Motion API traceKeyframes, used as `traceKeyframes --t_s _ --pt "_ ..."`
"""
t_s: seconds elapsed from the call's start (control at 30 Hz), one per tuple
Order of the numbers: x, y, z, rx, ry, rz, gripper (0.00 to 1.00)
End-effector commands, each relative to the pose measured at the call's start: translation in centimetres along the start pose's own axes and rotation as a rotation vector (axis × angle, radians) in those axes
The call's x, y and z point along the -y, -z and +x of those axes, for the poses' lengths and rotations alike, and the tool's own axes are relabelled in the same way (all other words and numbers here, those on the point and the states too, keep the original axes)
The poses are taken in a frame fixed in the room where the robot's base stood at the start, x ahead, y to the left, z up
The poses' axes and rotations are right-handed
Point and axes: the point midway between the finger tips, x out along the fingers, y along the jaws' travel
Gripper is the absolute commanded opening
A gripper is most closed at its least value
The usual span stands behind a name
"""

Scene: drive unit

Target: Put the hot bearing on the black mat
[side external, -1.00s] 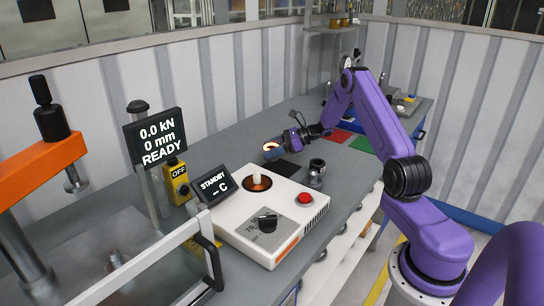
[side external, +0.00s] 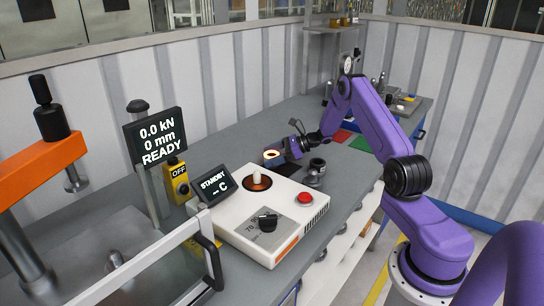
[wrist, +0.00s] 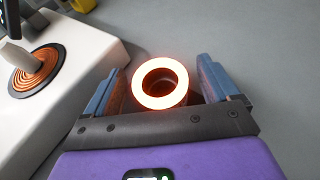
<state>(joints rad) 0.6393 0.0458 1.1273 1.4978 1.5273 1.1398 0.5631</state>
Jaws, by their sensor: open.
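The hot bearing (side external: 271,154) is a glowing orange-white ring beside the white heater. It also shows in the wrist view (wrist: 137,86) with its open bore facing up. My gripper (side external: 279,153) is open and low over the bench, and in the wrist view its two blue fingers (wrist: 160,82) stand on either side of the bearing with gaps.
The white heater (side external: 237,222) with its coil and red button stands close to the left. A grey metal housing (side external: 316,172) stands near my gripper. Green (side external: 358,145) and red mats lie behind. The grey bench (wrist: 225,30) beyond the bearing is clear.

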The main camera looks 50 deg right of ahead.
Motion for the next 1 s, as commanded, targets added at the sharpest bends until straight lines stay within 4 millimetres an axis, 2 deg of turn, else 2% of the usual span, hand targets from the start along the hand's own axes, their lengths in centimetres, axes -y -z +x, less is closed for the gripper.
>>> traceKeyframes --t_s 0.17,0.5,0.7,0.87,1.0 --pt "0.1 -0.2 -1.2 0.000 0.003 -0.001 0.88" --pt "0.1 -0.2 -7.8 0.000 0.004 0.000 0.88" --pt "0.1 -0.2 -10.8 0.000 0.003 -0.001 0.88" --pt "-0.1 -0.2 -11.8 -0.001 -0.002 -0.003 0.88" --pt "-1.6 -1.6 -10.4 -0.025 -0.070 -0.058 0.88"
